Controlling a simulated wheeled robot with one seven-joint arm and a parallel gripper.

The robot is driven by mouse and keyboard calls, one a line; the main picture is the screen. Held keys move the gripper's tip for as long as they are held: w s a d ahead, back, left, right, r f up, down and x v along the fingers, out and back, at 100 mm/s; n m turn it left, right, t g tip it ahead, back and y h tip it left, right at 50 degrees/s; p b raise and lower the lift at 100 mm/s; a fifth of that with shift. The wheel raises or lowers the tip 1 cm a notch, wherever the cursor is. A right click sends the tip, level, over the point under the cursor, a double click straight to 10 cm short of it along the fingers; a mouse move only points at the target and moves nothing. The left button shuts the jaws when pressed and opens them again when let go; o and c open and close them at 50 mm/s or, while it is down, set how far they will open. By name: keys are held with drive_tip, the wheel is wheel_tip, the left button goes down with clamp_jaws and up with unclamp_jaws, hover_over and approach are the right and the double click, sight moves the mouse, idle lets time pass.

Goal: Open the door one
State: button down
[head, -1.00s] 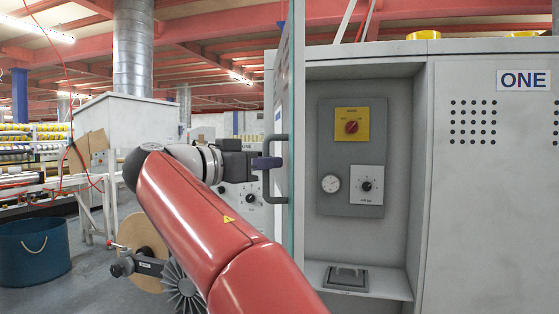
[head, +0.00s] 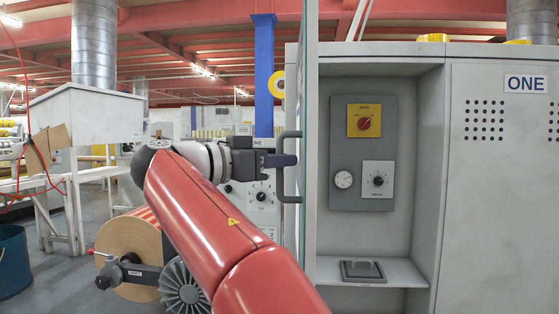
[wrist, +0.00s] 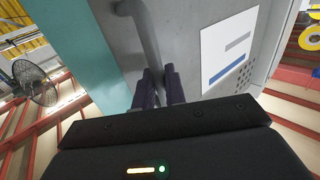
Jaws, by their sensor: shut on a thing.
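The door (head: 309,150) stands swung open toward me and shows edge-on in the head view, left of the cabinet marked ONE (head: 525,83). Its grey bar handle (head: 291,167) is on the door's left side. My gripper (head: 284,160) is shut on the handle. In the wrist view the purple fingers (wrist: 159,88) close around the lower part of the handle (wrist: 146,35), in front of the grey door face (wrist: 182,30). A white label is on that face.
The open compartment holds a grey panel (head: 362,150) with a red knob, a gauge and a dial. A ledge with a small hatch (head: 362,270) is below. A large tape roll (head: 130,250) stands at left. A blue bin (head: 12,262) is at the far left.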

drive_tip(key=shift+r, duration=0.15)
drive_tip(key=c, duration=1.5)
unclamp_jaws()
drive_tip(key=shift+w+d, duration=0.15)
drive_tip(key=shift+w, duration=0.05)
drive_tip(key=shift+c, duration=0.2)
drive_tip(key=shift+s, duration=0.1)
drive_tip(key=v, duration=0.8)
